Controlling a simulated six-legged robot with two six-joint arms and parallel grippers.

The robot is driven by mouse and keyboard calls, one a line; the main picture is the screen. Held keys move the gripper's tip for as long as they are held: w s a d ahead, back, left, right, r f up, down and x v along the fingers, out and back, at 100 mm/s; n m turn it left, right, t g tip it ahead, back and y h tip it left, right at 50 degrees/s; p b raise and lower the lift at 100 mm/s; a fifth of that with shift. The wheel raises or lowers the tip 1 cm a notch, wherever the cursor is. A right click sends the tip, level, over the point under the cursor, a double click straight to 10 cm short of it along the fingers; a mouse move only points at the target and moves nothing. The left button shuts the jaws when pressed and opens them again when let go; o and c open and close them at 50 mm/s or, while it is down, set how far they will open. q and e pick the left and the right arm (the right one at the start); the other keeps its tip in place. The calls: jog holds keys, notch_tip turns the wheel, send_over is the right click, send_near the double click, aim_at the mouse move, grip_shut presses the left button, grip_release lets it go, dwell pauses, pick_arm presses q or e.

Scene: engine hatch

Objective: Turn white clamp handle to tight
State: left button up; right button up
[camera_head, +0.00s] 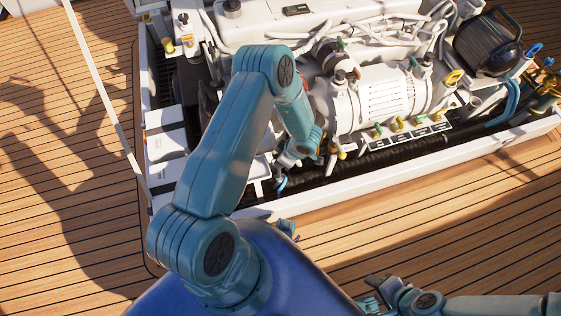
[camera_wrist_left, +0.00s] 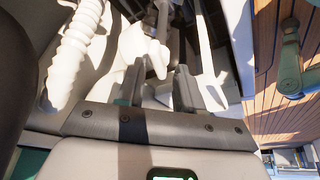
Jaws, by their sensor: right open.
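My left arm reaches over the hatch edge in the head view, and its gripper (camera_wrist_left: 160,80) is low beside the engine, mostly hidden behind the wrist there. In the left wrist view its two dark fingers are apart, with a gap between them. A pale white part (camera_wrist_left: 140,42), possibly the white clamp handle, lies just beyond the left finger; I cannot tell whether they touch. The handle cannot be told for sure in the head view. My right gripper (camera_head: 369,294) is open and empty over the deck at the bottom, away from the engine.
The white engine (camera_head: 385,98) fills the hatch, with yellow, green and blue handles around it. A black ribbed hose (camera_head: 390,152) runs along the near side. The white hatch rim (camera_head: 400,180) borders it. A ribbed white hose (camera_wrist_left: 75,50) lies left of the left fingers. Wooden deck (camera_head: 450,225) is clear.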

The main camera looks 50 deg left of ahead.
pick_arm(q)
jog(key=shift+a+f, duration=0.3)
jog(key=shift+f, duration=0.35)
jog(key=shift+s, duration=0.1)
grip_shut()
jog(key=shift+m, duration=0.3)
jog(key=shift+s+a+f+m+t+h+p, duration=0.2)
jog(key=shift+m+t, duration=0.55)
jog(key=shift+m, duration=1.4)
jog(key=shift+s+d+r+m+t+h+p, duration=0.2)
jog(key=shift+m+t, duration=0.6)
jog(key=shift+m, duration=1.4)
jog(key=shift+s+a+f+m+t+h+p, duration=0.1)
jog(key=shift+m+t+h, duration=0.45)
jog(key=shift+m, duration=1.6)
